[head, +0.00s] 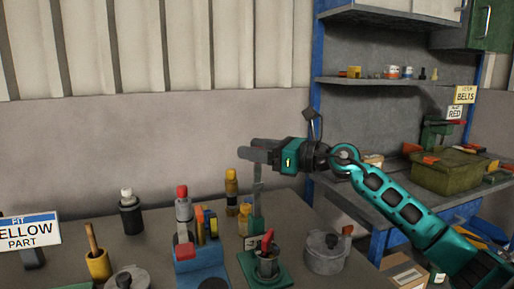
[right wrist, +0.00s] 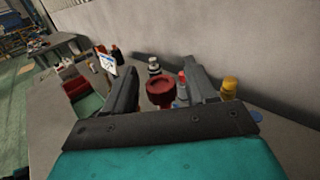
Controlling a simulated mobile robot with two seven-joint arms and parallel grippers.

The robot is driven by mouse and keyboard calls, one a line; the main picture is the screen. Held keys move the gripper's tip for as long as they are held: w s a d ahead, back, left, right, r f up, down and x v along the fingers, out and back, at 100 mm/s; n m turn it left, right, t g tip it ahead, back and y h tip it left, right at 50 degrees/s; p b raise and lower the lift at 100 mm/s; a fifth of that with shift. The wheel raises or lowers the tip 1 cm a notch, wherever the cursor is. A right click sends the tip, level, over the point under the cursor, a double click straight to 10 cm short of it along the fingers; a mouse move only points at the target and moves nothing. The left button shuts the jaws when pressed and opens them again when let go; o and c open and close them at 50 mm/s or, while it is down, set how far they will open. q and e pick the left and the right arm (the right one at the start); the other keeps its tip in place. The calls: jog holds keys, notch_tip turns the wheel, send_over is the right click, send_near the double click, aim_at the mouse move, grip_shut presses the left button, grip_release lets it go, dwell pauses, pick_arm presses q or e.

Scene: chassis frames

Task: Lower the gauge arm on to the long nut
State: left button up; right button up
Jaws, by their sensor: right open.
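My right gripper (head: 248,151) is level at the top of the bar, fingers pointing left, open. In the right wrist view a dark red round knob (right wrist: 160,91) shows between the two open fingers; whether they touch it I cannot tell. A metal piece with a red handle (head: 267,243) stands on the green base. I cannot make out the long nut for certain. My left gripper is not in view.
A blue fixture (head: 198,268) with a red-capped bottle (head: 184,207) stands left of the stand. Yellow bottles (head: 232,188) stand behind it. A lidded metal pot (head: 326,253) is close on the right. A sign (head: 30,231) and a yellow cup (head: 98,264) are at left.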

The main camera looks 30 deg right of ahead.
jog(key=shift+c, duration=0.2)
grip_shut()
dwell(0.3)
